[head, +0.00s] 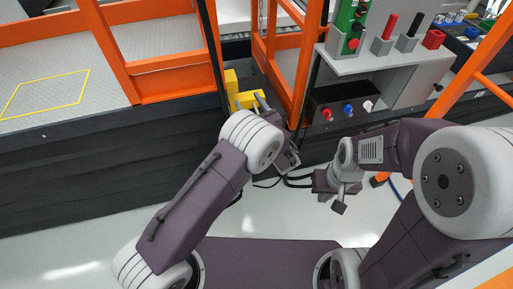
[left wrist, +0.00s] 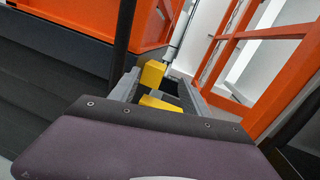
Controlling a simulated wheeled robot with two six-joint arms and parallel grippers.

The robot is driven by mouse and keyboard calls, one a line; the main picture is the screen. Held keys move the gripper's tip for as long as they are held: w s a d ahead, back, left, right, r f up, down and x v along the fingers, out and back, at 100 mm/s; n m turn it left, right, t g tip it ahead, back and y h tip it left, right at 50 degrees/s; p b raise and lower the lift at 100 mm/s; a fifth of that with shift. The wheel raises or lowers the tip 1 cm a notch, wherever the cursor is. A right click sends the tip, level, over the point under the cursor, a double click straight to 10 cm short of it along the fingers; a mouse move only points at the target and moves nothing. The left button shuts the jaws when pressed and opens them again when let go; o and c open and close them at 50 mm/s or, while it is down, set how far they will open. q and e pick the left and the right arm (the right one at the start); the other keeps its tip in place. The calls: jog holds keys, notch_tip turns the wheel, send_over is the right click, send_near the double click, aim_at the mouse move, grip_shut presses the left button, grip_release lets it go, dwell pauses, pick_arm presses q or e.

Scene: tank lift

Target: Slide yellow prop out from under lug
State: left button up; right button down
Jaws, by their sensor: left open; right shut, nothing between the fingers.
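A yellow prop (head: 246,100) shows at the gap between the orange-railed platform and the orange frame. My left gripper (head: 249,97) is open, with one finger on each side of this yellow piece; I cannot tell whether they touch it. In the left wrist view a yellow piece (left wrist: 158,103) lies between the fingers, partly hidden by my wrist, and a taller yellow block (left wrist: 152,74) stands just beyond. Whether the two yellow parts are joined is unclear. I cannot pick out the lug for sure. My right gripper (head: 338,204) is shut and empty, low over the pale floor.
A grey rod (left wrist: 181,32) rises behind the yellow block. A grey console (head: 385,60) with buttons and handles stands at the right.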

pick_arm(q)
jog(key=s+d+f+m+h+b, duration=0.2)
jog(key=d+f+b, duration=0.15)
jog(key=f, duration=0.45)
jog(key=s+d+f+m+h+b, duration=0.2)
jog(key=d+f+b, duration=0.15)
jog(key=f, duration=0.55)
jog(key=shift+n+t+y, duration=0.3)
jog(key=shift+t+y, duration=0.1)
jog(key=b+x, duration=0.1)
jog(key=x, duration=0.3)
jog(key=b+x, duration=0.1)
jog(key=x, duration=0.3)
jog(key=shift+w+d+r+b, duration=0.15)
jog(key=shift+w+d+b, duration=0.1)
jog(key=shift+b, duration=0.15)
jog(key=shift+w+r, duration=0.1)
jog(key=shift+w, duration=0.15)
jog(key=shift+a, duration=0.1)
grip_shut()
pick_arm(e)
notch_tip(320, 180, down, 14)
jog(key=shift+r, duration=0.15)
jog(key=shift+a, duration=0.1)
